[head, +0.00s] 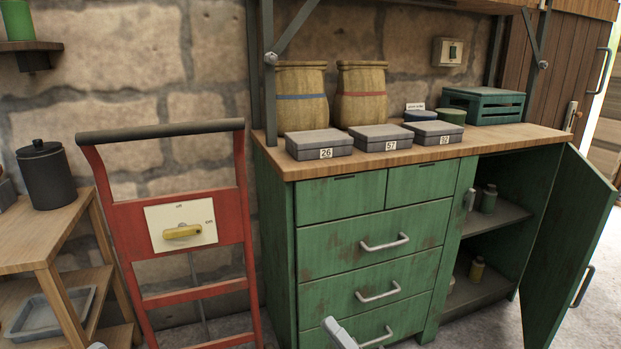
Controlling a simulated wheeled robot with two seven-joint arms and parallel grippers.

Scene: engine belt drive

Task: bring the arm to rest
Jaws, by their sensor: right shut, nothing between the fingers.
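My right gripper (338,332) shows only as a light grey tip at the bottom edge, in front of the green cabinet's lower drawers. It is shut and empty, and the rest of the arm is out of frame. A small grey tip (97,346) at the bottom left edge seems to be my left gripper; too little shows to tell its state. A red frame (126,228) with a dark top bar stands left of the cabinet. Its pale panel (160,216) carries a yellow lever (183,231) lying about level, with small labels above and to the right.
The green cabinet (285,230) has its right door (570,235) swung open toward the front. Numbered grey boxes (318,145), two tan sacks (301,95) and a teal crate (483,105) stand on its top. A wooden shelf stand (35,235) is at left.

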